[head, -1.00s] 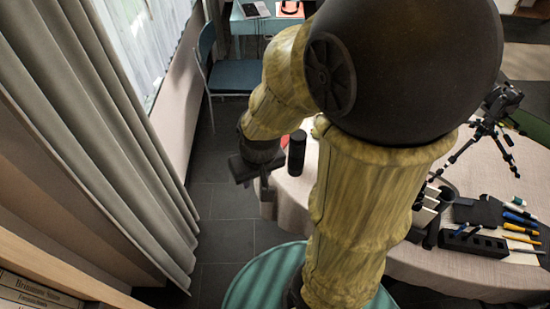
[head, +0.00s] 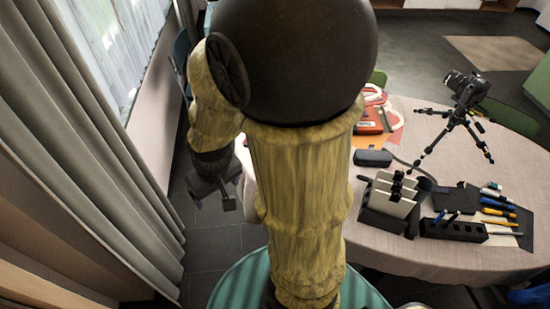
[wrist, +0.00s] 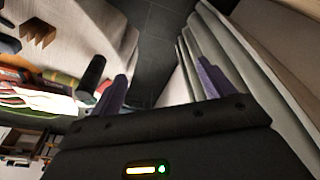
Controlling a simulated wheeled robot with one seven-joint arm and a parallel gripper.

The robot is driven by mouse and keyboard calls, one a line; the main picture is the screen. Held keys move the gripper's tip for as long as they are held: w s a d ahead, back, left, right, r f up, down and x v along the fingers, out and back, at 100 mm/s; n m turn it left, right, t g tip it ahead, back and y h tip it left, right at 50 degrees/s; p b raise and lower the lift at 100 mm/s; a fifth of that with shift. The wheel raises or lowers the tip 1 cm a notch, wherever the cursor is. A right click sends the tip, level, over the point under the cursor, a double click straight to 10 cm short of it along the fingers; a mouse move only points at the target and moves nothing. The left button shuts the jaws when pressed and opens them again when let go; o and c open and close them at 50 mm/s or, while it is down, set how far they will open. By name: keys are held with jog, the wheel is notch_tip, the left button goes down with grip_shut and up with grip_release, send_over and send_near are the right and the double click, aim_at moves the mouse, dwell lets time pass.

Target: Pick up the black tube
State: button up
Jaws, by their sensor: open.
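The black tube (wrist: 92,73) shows in the wrist view as a dark cylinder at the table's edge. It lies just left of the left finger, outside the gap between the fingers. In the head view it is hidden behind my arm. My gripper (wrist: 162,85) is open, with nothing between its fingers, which point over the dark floor beside the table. In the head view my gripper (head: 213,194) hangs at the left of the table, partly dark against the floor.
The round table (head: 440,250) holds a small tripod with camera (head: 465,110), a card holder (head: 393,200), a dark case (head: 372,157), a black block (head: 453,231) and several pens. A grey curtain (head: 85,150) hangs at left. Dark floor lies between curtain and table.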

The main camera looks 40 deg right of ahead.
jog(key=d+f+n+g+h+b, duration=0.2)
jog(key=d+f+n+h+b, duration=0.4)
jog(key=f, duration=0.9)
jog(key=d+f+n+g+h+b, duration=0.1)
jog(key=d+f+n+g+b, duration=0.1)
jog(key=d+f+b, duration=0.95)
jog(key=w+d+f+n+t+h+b, duration=0.2)
jog(key=w+d+f+n+h, duration=0.15)
jog(key=w+n+h, duration=0.3)
jog(key=w+a+r+n+t+h+b, duration=0.3)
jog(key=w+r+n+t, duration=0.2)
jog(key=w+n+t, duration=0.1)
jog(key=shift+w+r+n, duration=0.15)
jog(key=shift+w+n, duration=0.7)
jog(key=shift+w, duration=0.05)
jog(key=shift+d, duration=0.1)
jog(key=x, duration=1.2)
jog(key=shift+p, duration=0.3)
